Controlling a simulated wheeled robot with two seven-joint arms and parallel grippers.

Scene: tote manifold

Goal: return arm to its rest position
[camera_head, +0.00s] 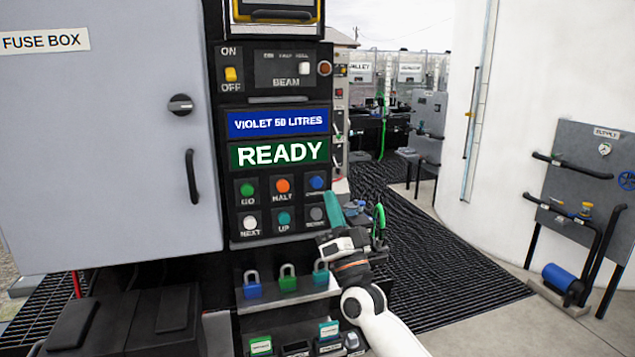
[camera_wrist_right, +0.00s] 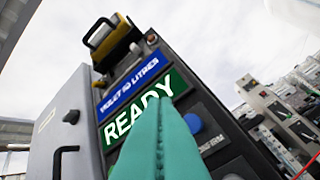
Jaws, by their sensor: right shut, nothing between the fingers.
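My right gripper (camera_head: 333,207) has teal fingers and stands in front of the lower right of the black control panel (camera_head: 238,150). The fingers point up and are shut with nothing between them; they show pressed together in the right wrist view (camera_wrist_right: 162,115). My white right arm comes in from below. The fingertips are near the blue button (camera_head: 316,183) and the grey button (camera_head: 317,213); I cannot tell whether they touch the panel. The green display (camera_head: 279,153) reads READY, and the blue one (camera_head: 278,123) reads VIOLET 50 LITRES. My left gripper is not in view.
A grey fuse box (camera_head: 100,130) stands at left. Dark ribbed matting (camera_head: 440,255) lies to the right, before a white tank (camera_head: 520,80) and a grey supply board (camera_head: 590,170).

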